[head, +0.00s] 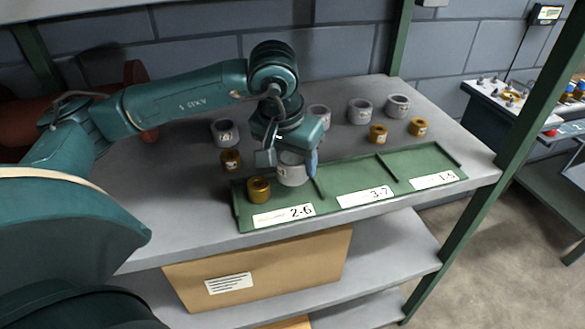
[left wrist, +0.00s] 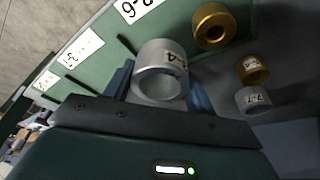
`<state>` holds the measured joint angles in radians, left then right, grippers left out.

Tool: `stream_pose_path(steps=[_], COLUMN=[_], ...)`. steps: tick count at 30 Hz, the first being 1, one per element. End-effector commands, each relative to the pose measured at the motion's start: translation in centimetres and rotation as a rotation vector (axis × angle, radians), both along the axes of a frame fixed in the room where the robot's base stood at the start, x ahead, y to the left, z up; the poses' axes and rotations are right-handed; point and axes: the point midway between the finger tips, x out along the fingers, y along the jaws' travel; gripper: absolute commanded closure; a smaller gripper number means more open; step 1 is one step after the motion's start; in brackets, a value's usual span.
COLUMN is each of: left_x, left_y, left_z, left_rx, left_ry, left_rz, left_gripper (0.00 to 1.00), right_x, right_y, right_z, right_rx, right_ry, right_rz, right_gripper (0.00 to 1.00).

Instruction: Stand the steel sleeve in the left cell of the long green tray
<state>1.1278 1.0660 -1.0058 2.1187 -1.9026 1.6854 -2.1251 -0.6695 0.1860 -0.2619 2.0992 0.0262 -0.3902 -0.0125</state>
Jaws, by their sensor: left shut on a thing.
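The steel sleeve (head: 292,174) is a short grey ring with a white label. My left gripper (head: 288,162) is shut on it, one finger on each side. The sleeve is upright over the left cell of the long green tray (head: 347,176), close to the first divider; whether it touches the floor of the cell I cannot tell. A brass sleeve (head: 258,190) stands in the same cell, to its left. In the left wrist view the steel sleeve (left wrist: 158,75) sits between the blue fingers, with the brass sleeve (left wrist: 213,26) beyond. My right gripper is not in view.
The middle and right cells, labelled 3-7 (head: 365,196) and 1-5 (head: 434,180), look empty. Behind the tray stand several grey sleeves (head: 360,111) and brass ones (head: 378,134). A green rack post (head: 520,110) rises at the right. A cardboard box (head: 262,266) is on the lower shelf.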

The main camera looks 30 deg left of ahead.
Motion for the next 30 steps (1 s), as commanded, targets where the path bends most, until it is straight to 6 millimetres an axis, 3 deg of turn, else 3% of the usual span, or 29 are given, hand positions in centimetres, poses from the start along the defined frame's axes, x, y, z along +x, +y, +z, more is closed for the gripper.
stream_pose_path(steps=[8, 19, 20, 27, 30], left_x=[0.0, 0.0, -0.1, -0.1, -0.1], left_y=[0.0, -0.1, -0.1, -0.1, -0.1], left_z=[-3.1, -3.7, -3.7, -3.6, -3.6], left_rx=[0.001, -0.001, 0.000, 0.000, 0.000], left_ry=[0.001, -0.003, 0.001, 0.001, 0.001], left_rz=[0.000, 0.000, 0.000, 0.000, 0.000], left_gripper=[0.86, 0.86, 0.43, 0.23, 0.22], right_x=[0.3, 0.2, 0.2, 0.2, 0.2], right_y=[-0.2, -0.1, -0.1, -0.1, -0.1], right_z=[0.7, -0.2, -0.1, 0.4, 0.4], right_rx=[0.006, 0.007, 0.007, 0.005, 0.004], right_ry=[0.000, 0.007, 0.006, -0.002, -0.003], right_rz=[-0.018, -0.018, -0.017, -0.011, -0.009], right_gripper=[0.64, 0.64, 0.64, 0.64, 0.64])
